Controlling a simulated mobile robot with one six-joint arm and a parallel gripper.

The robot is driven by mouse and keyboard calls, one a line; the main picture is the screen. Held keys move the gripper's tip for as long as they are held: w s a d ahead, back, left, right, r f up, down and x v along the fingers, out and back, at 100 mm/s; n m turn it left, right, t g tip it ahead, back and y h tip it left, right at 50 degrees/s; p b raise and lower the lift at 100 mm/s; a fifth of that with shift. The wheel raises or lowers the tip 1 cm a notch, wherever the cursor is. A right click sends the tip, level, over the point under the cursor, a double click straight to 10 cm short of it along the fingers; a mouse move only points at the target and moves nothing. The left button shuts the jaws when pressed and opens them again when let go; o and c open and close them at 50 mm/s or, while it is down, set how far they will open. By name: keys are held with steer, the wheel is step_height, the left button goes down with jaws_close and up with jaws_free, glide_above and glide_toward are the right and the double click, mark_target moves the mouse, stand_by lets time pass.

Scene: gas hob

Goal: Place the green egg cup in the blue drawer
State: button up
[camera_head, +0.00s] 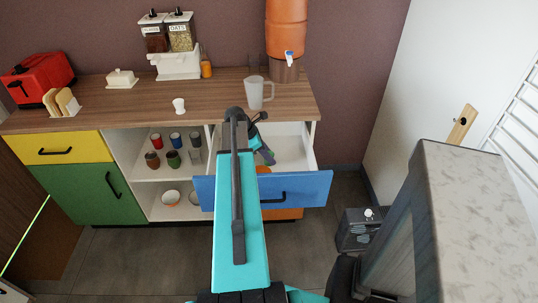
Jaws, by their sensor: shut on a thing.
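The blue drawer (308,187) is pulled open under the right end of the counter, and its white inside shows. My gripper (267,157) is over the open drawer, just past the end of my arm. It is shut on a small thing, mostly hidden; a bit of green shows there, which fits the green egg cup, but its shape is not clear. I cannot tell how high it is above the drawer floor. Part of an orange thing shows beside my arm in the drawer.
A clear jug (254,93) and an orange dispenser (286,25) stand on the counter above the drawer. A white egg cup (179,105) stands farther left. Open shelves (147,165) left of the drawer hold several cups and bowls. A grey-topped unit (475,200) stands at right.

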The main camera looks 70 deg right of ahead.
steer(key=shift+f, duration=0.1)
steer(key=o, duration=1)
steer(key=shift+o, duration=0.2)
steer(key=b+v, duration=0.1)
steer(key=v, duration=1.1)
